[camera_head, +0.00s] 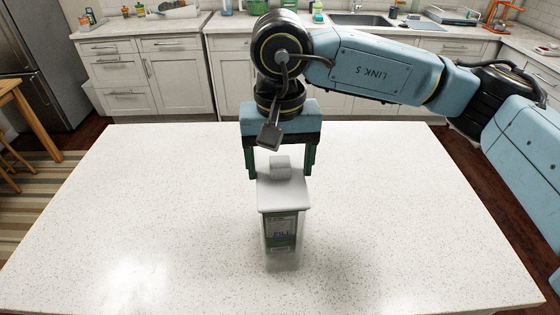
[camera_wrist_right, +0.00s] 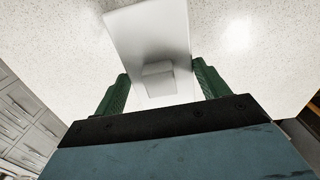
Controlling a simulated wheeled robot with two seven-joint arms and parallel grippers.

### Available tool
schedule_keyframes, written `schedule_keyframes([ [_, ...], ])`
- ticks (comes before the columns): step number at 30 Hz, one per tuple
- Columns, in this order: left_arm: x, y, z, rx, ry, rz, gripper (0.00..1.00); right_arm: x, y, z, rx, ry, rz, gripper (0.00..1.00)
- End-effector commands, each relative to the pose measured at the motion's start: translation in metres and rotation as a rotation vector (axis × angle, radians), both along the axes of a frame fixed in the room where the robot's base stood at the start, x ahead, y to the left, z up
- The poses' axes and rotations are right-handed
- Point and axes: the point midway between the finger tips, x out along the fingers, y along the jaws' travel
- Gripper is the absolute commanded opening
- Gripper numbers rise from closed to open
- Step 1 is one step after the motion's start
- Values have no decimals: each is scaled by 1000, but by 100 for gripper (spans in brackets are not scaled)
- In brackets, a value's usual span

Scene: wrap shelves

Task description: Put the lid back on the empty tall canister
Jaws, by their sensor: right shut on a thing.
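The tall canister (camera_head: 283,236) stands upright near the middle front of the white table. Its front bears a label with green parts and lettering. The white square lid (camera_head: 284,197) with a small raised knob is at the canister's top and covers its mouth. I cannot tell whether it is fully seated. My right gripper (camera_head: 282,174) points down from above, its green fingers at two opposite sides of the lid, shut on it. In the right wrist view the lid (camera_wrist_right: 145,35) lies between the fingers and hides the canister. My left gripper is not in view.
The white speckled table (camera_head: 130,210) is clear around the canister. Behind it is a kitchen counter with cabinets (camera_head: 150,75), a sink (camera_head: 360,20) and small items. A wooden stool (camera_head: 25,110) stands at the left. My right arm crosses the upper right.

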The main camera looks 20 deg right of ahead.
Motion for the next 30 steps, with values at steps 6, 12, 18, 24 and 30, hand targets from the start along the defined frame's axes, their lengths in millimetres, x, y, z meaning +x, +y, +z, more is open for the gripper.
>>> schedule_keyframes([
  [6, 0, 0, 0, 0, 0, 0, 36, 0, 0, 0, 1, 0, 0, 83],
  [12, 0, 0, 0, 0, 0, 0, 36, 0, 0, 0, 0, 0, 0, 99],
  [18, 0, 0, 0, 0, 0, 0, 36, 0, 0, 0, 0, 1, 0, 100],
  [24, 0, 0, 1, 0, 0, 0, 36, 0, 0, 1, 0, 0, 0, 100],
  [30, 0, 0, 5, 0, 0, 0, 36, 0, 0, 11, 1, -1, 0, 100],
])
